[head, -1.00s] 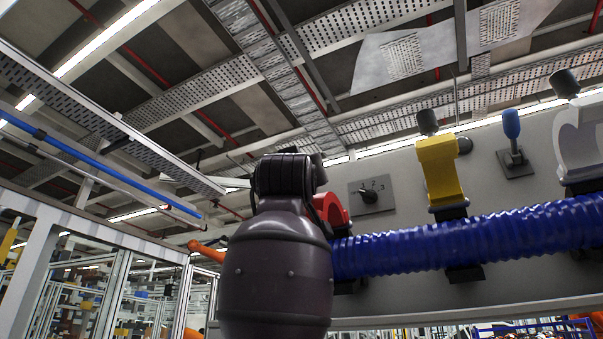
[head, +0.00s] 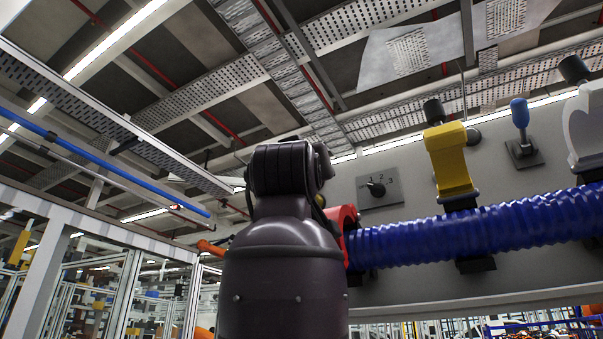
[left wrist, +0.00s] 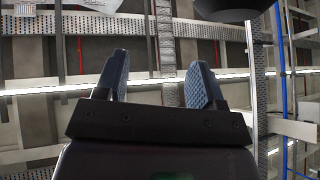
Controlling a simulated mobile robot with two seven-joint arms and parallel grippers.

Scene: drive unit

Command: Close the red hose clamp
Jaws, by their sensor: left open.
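The red hose clamp (head: 347,222) is at the left end of the blue ribbed hose (head: 470,234) in the head view. My dark arm stands in front of it and hides most of it, so I cannot tell how its top part is set. My left gripper (left wrist: 158,76) shows in the left wrist view with its two blue-padded fingers apart and nothing between them. Only ceiling shows beyond the fingers. The gripper's place relative to the clamp cannot be told. My right gripper is in neither view.
A yellow clamp (head: 449,158) stands raised over the hose, and a white clamp (head: 587,128) is at the right edge. A grey panel (head: 400,278) backs the hose, with a small dark knob (head: 376,187) and a blue-tipped lever (head: 520,115). Metal-framed fencing (head: 120,270) is at the left.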

